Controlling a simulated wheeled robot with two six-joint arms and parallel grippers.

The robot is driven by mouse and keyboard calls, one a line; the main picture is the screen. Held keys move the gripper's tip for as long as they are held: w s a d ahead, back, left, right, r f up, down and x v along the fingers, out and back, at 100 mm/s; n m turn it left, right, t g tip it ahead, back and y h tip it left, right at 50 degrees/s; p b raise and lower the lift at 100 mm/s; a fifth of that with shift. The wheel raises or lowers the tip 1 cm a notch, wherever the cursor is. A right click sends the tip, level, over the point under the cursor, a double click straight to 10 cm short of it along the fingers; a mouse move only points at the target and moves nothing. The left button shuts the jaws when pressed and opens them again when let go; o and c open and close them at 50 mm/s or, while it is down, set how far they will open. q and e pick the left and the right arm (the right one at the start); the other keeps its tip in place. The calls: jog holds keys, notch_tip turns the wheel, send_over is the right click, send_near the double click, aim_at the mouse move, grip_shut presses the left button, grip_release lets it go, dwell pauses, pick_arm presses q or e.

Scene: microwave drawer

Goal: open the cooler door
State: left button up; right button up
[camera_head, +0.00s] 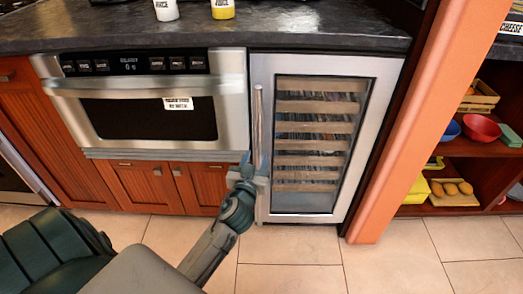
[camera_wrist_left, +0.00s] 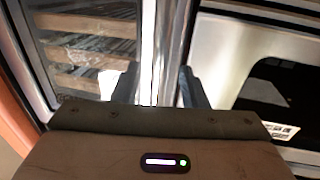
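The cooler (camera_head: 232,215) is the steel-framed unit with a glass door (camera_head: 318,150) showing wooden racks, right of the microwave drawer. Its door is shut flush with the frame. A vertical bar handle (camera_head: 258,120) runs down the door's left side. My left gripper (camera_head: 250,174) is at the handle's lower part. In the left wrist view its two fingers (camera_wrist_left: 157,88) are apart, with the handle (camera_wrist_left: 172,50) running down between them; I cannot tell whether they touch it. My right gripper is not in view.
The steel microwave drawer (camera_head: 150,100) is closed, left of the cooler, above wooden cabinets (camera_head: 140,185). A dark countertop (camera_head: 300,30) overhangs both. An orange post (camera_head: 400,120) stands close on the right, beside open shelves with bowls. Tiled floor (camera_head: 290,250) in front is clear.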

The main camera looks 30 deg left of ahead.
aim_at(258, 153)
pick_arm(q)
jog(key=shift+x, duration=2.25)
jog(key=shift+c, duration=0.5)
grip_shut()
